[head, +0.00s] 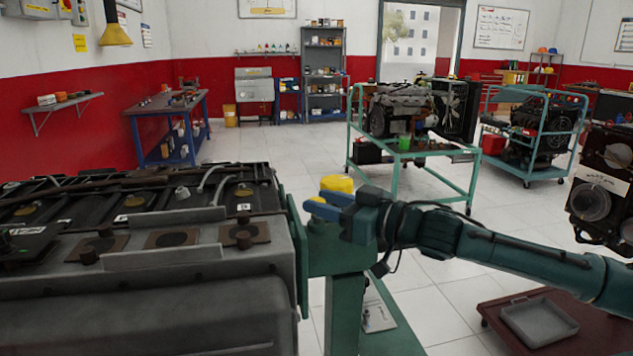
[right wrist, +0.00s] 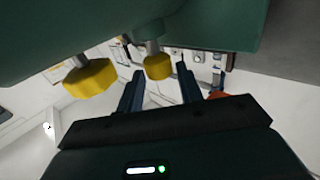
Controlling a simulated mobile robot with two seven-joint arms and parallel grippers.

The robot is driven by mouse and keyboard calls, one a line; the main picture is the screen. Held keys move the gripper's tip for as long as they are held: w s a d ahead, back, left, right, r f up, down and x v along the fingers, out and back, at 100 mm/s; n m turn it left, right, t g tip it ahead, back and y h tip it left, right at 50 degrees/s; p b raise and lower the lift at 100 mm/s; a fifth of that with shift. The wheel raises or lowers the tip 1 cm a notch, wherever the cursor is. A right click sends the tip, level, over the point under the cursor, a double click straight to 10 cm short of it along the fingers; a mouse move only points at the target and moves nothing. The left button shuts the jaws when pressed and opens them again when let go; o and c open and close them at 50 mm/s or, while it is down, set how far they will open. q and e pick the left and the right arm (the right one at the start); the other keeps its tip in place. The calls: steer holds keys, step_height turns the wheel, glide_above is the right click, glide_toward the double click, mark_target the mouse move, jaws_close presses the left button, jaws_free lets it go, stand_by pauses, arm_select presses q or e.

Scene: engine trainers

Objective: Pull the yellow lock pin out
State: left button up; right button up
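Two yellow knobs on short grey stems show in the right wrist view, sticking out of a green stand part (right wrist: 210,25). One yellow knob (right wrist: 158,67) lies between the fingertips of my right gripper (right wrist: 160,72). The other yellow knob (right wrist: 90,77) is left of the fingers. Which one is the lock pin I cannot tell. In the head view a yellow knob (head: 337,184) shows just above the blue fingers of my right gripper (head: 326,204), at the green engine stand (head: 345,262). The fingers are apart, with no visible contact on the knob. My left gripper is not in view.
A large grey engine (head: 150,270) fills the left foreground beside the stand. A green cart (head: 420,155) with an engine stands behind my right arm. A low dark red platform with a grey tray (head: 540,322) is at lower right. White floor lies between.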

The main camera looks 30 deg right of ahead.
steer(key=shift+p+x, duration=0.3)
steer(key=shift+x, duration=0.75)
steer(key=shift+c, duration=0.3)
jaws_close()
